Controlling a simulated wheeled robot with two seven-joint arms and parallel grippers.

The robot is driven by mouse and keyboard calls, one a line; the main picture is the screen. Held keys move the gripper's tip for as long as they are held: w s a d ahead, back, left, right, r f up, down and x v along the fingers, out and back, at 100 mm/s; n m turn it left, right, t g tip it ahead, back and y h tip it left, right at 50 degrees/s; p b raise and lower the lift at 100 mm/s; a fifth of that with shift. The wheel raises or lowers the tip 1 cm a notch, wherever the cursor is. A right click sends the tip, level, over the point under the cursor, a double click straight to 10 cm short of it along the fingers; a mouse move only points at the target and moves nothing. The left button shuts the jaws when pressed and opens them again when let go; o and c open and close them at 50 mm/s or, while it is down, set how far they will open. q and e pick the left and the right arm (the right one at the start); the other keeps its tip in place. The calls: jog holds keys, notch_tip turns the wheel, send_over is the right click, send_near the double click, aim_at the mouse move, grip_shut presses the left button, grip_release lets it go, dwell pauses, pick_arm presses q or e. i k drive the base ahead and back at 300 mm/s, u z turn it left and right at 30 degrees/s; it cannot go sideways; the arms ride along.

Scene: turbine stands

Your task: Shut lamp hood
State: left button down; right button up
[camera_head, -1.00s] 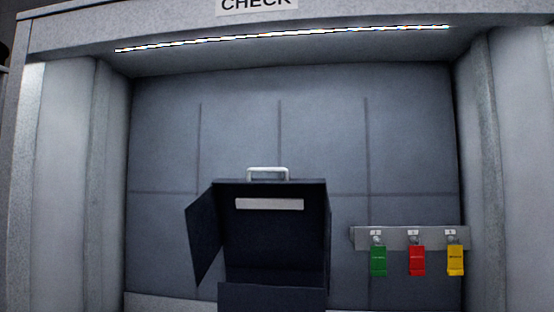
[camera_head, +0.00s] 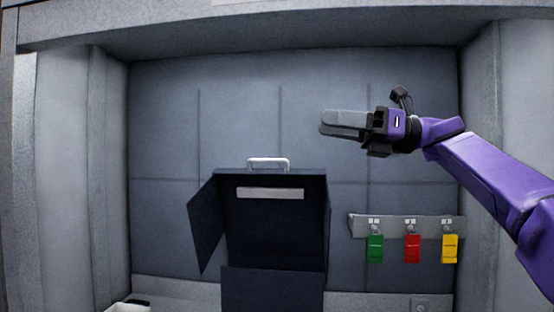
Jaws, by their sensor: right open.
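The dark lamp hood (camera_head: 275,218) stands open at the lower middle, like a box with its inside showing. A side flap (camera_head: 204,225) sticks out to the left and a front panel (camera_head: 272,289) hangs at the bottom. A white handle (camera_head: 268,164) is on its top edge, and a pale strip (camera_head: 271,193) shows inside. My right gripper (camera_head: 325,123) is open and empty, pointing left, above and to the right of the hood, apart from it. My left gripper is not in view.
A grey rail (camera_head: 400,225) at the right holds a green tag (camera_head: 375,248), a red tag (camera_head: 412,248) and a yellow tag (camera_head: 449,248). A white object (camera_head: 128,307) is partly cut off at the bottom left. The alcove left of the hood is clear.

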aim_at(286, 210)
jog(key=i, duration=1.5)
